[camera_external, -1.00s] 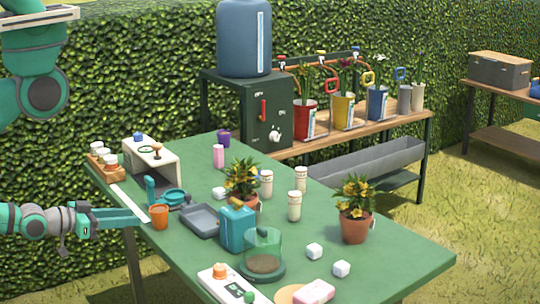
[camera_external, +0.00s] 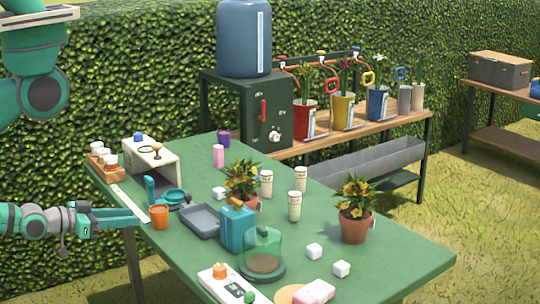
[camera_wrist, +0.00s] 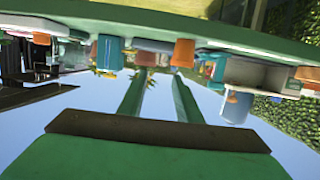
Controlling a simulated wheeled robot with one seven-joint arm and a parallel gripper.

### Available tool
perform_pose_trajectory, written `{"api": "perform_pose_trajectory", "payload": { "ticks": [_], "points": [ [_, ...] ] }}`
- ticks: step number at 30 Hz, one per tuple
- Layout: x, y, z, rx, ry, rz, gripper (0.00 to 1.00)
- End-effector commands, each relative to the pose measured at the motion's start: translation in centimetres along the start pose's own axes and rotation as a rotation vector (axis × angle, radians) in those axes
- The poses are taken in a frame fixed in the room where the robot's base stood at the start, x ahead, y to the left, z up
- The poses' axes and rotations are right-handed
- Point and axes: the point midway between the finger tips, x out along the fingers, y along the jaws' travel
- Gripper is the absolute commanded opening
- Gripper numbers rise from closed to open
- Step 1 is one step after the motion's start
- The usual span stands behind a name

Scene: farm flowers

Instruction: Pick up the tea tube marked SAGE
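Three cream tea tubes with pale caps stand upright on the green table (camera_external: 385,268): the back left tube (camera_external: 266,185), the back right tube (camera_external: 301,180) and the front tube (camera_external: 294,207). Their labels are too small to read, so I cannot tell which is SAGE. My gripper (camera_external: 140,219) is at the table's left edge, near the orange cup and well left of the tubes. In the wrist view its two fingers (camera_wrist: 157,76) are apart with nothing between them. The tubes are not clearly visible in that upside-down view.
Between gripper and tubes are the orange cup (camera_external: 159,217), a grey tray (camera_external: 201,223), a teal canister (camera_external: 237,231) and a potted plant (camera_external: 242,181). A glass dome (camera_external: 263,246) and another potted plant (camera_external: 355,226) stand in front.

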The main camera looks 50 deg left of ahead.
Motion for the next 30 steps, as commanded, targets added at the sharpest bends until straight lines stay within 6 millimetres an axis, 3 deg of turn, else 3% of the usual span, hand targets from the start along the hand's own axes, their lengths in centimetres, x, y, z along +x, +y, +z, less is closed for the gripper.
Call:
{"api": "perform_pose_trajectory", "payload": {
  "ticks": [9, 12, 22, 26, 30],
  "points": [
    [0.0, 0.0, 0.0, 0.000, 0.000, 0.000, 0.31],
    [0.0, 0.0, 0.0, 0.000, 0.000, 0.000, 0.51],
    [0.3, -0.2, 0.8, -0.012, -0.014, -0.009, 0.51],
    [1.8, -1.2, 4.9, -0.078, -0.096, -0.052, 0.51],
    [4.3, -2.7, 12.7, -0.222, -0.252, -0.127, 0.51]
  ]
}}
